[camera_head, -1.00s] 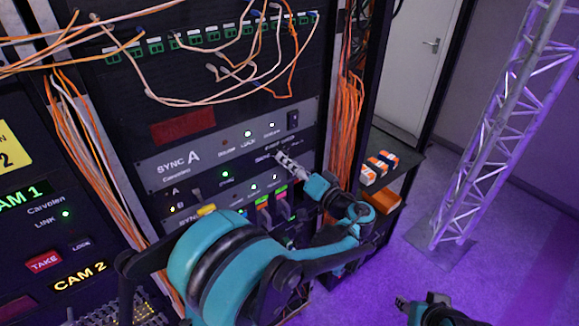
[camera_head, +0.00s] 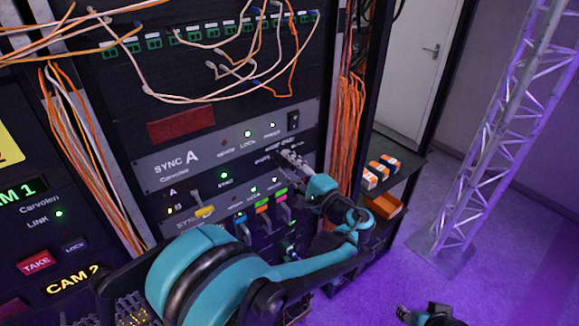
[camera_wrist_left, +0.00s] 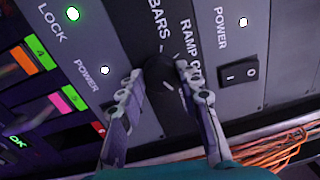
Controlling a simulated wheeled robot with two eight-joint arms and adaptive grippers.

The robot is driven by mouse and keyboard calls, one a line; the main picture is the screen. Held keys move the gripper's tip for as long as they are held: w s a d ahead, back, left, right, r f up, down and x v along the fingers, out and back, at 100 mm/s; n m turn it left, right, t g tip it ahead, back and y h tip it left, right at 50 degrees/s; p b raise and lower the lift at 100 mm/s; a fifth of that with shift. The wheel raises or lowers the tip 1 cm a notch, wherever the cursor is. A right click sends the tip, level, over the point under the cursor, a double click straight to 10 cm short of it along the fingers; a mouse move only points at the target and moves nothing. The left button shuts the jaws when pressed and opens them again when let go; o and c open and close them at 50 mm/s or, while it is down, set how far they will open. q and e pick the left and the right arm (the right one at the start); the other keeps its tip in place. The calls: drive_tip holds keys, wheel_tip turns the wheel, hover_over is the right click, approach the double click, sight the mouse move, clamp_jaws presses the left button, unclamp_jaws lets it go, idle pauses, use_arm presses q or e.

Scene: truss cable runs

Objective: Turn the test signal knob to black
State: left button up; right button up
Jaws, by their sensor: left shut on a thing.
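Where the knob's pointer stands is not clear. My right gripper (camera_head: 405,313) is at the bottom right, away from the rack; its jaws are too small to judge.
A black power switch (camera_wrist_left: 239,72) sits close beside the knob. Orange cables (camera_head: 347,130) hang on the right. A shelf with orange-white boxes (camera_head: 378,170) and a truss (camera_head: 500,130) stand further right.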

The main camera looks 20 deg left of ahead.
use_arm(q)
drive_tip(key=shift+m, duration=0.6)
drive_tip(key=o, duration=1.2)
drive_tip(key=shift+c, duration=0.2)
drive_tip(key=v, duration=1.2)
drive_tip(key=shift+f, duration=0.1)
